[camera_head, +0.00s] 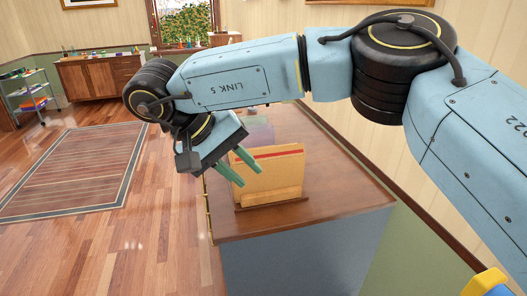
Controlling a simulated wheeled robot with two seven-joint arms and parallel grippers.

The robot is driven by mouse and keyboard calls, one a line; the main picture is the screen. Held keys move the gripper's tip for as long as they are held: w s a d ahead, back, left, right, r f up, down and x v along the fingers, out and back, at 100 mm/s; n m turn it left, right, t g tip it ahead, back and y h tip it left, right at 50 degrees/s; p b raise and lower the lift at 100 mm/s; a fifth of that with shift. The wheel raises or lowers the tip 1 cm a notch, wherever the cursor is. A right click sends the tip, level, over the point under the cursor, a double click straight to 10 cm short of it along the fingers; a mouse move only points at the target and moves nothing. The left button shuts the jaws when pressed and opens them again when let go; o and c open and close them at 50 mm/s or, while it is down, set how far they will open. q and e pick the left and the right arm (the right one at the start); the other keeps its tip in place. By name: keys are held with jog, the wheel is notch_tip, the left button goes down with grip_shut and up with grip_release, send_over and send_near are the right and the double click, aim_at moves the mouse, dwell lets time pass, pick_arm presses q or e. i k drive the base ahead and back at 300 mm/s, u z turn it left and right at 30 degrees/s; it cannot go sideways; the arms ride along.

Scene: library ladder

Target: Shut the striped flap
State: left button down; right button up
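A tan panel with a red stripe near its top (278,172) stands upright in a wooden base (272,200) on the brown cabinet top; it is the only striped panel I see there. My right gripper (251,178) reaches over it from the right, its two green fingers pointing down and to the right. The fingers are apart with nothing seen between them. They overlap the panel's left part in the picture; I cannot tell whether they touch it. My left gripper is not in view.
The brown cabinet top (335,190) has bare space right of the panel. A pale purple thing (260,134) stands behind it, partly hidden. A wall runs along the right. Wood floor with a rug (75,170) lies open left; a cart (28,95) stands farther back.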

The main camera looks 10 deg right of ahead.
aim_at(280, 152)
jog(key=u, duration=1.05)
jog(key=i, duration=3.6)
jog(key=z, duration=4.15)
jog(key=i, duration=1)
jog(key=u, duration=0.05)
